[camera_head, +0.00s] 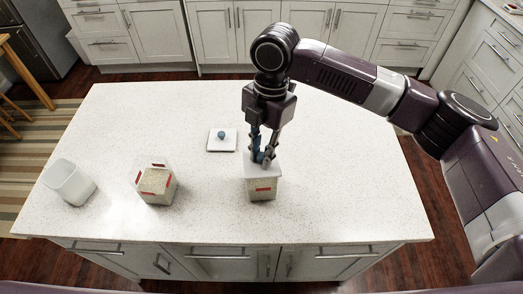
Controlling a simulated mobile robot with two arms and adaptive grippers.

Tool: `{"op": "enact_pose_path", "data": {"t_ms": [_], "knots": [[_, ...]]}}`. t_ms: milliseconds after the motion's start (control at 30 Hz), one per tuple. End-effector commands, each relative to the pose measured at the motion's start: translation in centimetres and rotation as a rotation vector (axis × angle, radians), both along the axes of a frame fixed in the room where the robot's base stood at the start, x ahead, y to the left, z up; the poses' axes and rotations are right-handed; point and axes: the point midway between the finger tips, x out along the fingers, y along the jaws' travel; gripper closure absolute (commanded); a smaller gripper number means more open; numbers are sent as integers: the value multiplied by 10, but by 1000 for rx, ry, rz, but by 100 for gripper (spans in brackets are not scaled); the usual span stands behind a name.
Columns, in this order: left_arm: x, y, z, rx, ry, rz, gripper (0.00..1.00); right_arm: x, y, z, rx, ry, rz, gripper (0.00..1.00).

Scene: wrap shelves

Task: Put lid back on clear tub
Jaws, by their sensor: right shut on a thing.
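A clear tub (263,190) with pale grain-like contents and a red label stands on the white island counter (340,200). A pale lid (271,166) sits at its top, level as far as I can see. I cannot tell whether it is fully seated. My right gripper (264,158) points down over this lid, its fingers shut on the lid's knob, which they mostly hide. A second white square lid (222,144) with a blue knob lies flat on the counter, left of the gripper. My left gripper is not in view.
A second filled tub (168,190) with a red label stands open left of centre. An empty translucent tub (70,181) stands tilted-looking near the left edge. The counter's right side and back left are clear. White cabinets (215,35) stand behind.

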Motion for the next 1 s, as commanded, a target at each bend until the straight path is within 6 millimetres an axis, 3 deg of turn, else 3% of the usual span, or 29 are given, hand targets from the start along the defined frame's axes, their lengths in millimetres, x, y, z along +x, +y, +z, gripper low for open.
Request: {"op": "enact_pose_path", "data": {"t_ms": [233, 267, 433, 633, 800, 1000], "knots": [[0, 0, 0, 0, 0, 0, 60, 0, 0, 0, 0, 0, 0, 100], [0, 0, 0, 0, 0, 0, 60, 0, 0, 0, 0, 0, 0, 81], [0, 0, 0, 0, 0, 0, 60, 0, 0, 0, 0, 0, 0, 62], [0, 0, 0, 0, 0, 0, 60, 0, 0, 0, 0, 0, 0, 62], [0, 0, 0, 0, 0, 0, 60, 0, 0, 0, 0, 0, 0, 45], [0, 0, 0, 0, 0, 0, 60, 0, 0, 0, 0, 0, 0, 45]]}}
